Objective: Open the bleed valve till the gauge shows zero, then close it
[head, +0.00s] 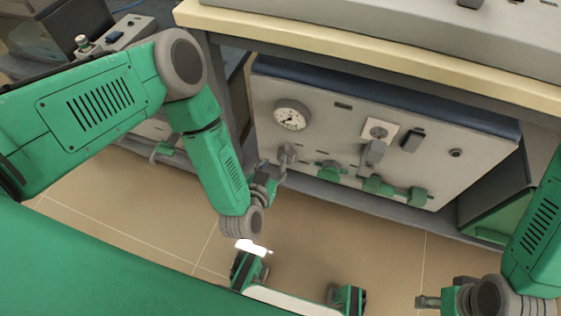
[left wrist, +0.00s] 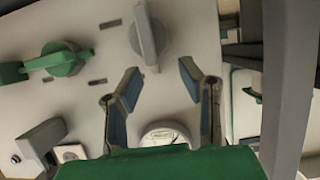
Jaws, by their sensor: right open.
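The round white gauge (head: 292,116) is on the upper left of the grey panel; its reading is too small to tell. Its pale rim also shows in the left wrist view (left wrist: 165,135). A grey valve handle (head: 287,153) sits below the gauge. In the left wrist view this handle (left wrist: 147,35) lies just beyond the fingertips. No label shows which valve is the bleed valve. My left gripper (left wrist: 160,70) is open and empty, facing the panel; in the head view the arm partly hides it. My right gripper (head: 421,302) is open and low at the right, away from the panel.
Green valve handles (head: 376,184) line the panel's lower edge; one also shows in the left wrist view (left wrist: 58,58). A grey switch handle (head: 373,151) and a dark knob (head: 455,153) are further right. The bench top (head: 370,50) overhangs the panel. The tiled floor (head: 390,245) in front is open.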

